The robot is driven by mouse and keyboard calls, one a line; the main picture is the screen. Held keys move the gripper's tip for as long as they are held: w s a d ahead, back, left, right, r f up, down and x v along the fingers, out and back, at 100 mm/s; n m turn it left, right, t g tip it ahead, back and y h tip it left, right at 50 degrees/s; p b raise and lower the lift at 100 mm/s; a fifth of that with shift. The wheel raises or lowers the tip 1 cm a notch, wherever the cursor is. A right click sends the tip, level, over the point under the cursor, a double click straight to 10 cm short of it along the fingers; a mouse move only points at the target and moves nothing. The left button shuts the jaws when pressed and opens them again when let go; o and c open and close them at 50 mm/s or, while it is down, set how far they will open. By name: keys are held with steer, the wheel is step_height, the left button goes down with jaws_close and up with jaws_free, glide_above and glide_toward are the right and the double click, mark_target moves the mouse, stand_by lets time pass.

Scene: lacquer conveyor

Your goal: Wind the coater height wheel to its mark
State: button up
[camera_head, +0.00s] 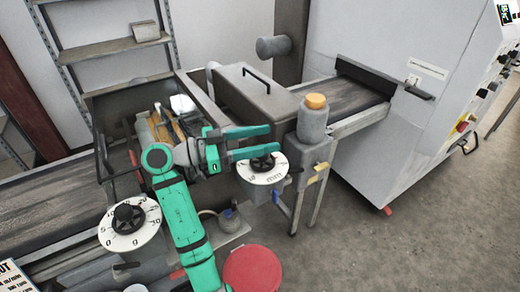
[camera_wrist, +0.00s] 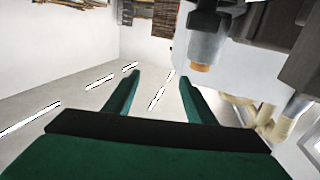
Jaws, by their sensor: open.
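Two black knobs on white numbered dials show in the head view. A larger black knob (camera_head: 130,217) sits on a dial (camera_head: 113,240) at the lower left. I cannot tell from the labels which is the coater height wheel, and no mark can be made out. My gripper (camera_head: 272,138) is open and empty, its green fingers pointing right just above the centre dial.
A grey post with an orange cap (camera_head: 316,101) stands just right of my gripper. A grey cover with a black handle (camera_head: 256,78) lies behind. A red disc (camera_head: 252,270) is at the bottom. The conveyor belt (camera_head: 345,97) enters a large white cabinet (camera_head: 400,140). Open floor lies at lower right.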

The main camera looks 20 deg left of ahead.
steer(key=s+d+r, duration=0.2)
steer(key=s+r, duration=0.2)
steer(key=s, duration=0.5)
steer(key=shift+s+d+r, duration=0.15)
steer(key=shift+d+r, duration=0.2)
steer(key=shift+r, duration=0.05)
